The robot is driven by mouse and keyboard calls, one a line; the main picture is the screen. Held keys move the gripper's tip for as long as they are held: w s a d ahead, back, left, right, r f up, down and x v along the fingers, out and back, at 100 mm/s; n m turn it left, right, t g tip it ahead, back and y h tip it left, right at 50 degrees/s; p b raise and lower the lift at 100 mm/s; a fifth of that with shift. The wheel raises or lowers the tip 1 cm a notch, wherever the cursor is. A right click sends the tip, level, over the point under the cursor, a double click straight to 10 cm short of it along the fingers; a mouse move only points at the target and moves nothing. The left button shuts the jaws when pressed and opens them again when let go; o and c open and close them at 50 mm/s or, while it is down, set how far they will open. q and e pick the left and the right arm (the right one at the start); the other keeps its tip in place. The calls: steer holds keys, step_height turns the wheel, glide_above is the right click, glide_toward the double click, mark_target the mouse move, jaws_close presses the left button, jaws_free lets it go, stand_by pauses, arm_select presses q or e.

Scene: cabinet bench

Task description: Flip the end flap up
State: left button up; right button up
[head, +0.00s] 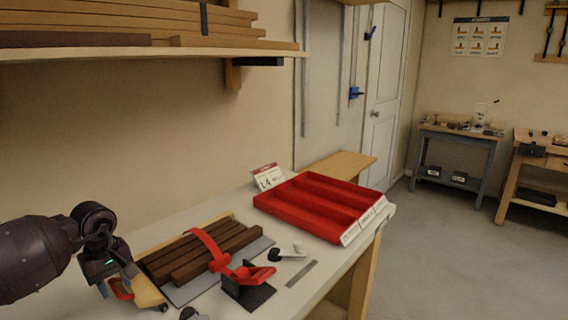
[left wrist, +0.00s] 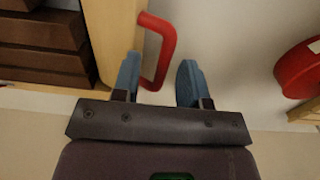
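A light wooden piece (head: 147,293) with a red handle (head: 120,287) lies at the bench's near left; I take it for the end flap, but cannot tell its hinge or how far it is tilted. The left wrist view shows a light wood strip (left wrist: 103,40) and the red U-shaped handle (left wrist: 166,45). My left gripper (head: 118,284) is at this handle. In the left wrist view, its blue fingers (left wrist: 158,72) are apart, with the lower part of the handle between them, nearer the left finger. My right gripper is not in view.
Dark brown wooden bars (head: 200,252) lie beside the wood piece, with a red strap across them. A red clamp-like tool (head: 248,278) on a black base stands to their right. A red compartment tray (head: 322,205) is farther back. A shelf (head: 150,48) overhangs the bench.

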arm_select(q)
steer(key=shift+s+f, duration=0.2)
steer(key=shift+f, duration=0.35)
steer(key=shift+c, duration=0.5)
steer(key=shift+o, duration=0.3)
steer(key=shift+s, duration=0.1)
steer(key=shift+w+d+r, duration=0.1)
steer(key=shift+w+r, duration=0.1)
steer(key=shift+w, duration=0.05)
steer(key=shift+c, duration=0.8)
steer(key=o, duration=0.4)
steer(key=shift+c, duration=0.2)
steer(key=shift+o, duration=0.5)
steer(key=shift+s+r, duration=0.1)
steer(key=shift+s, duration=0.05)
steer(key=shift+r, duration=0.15)
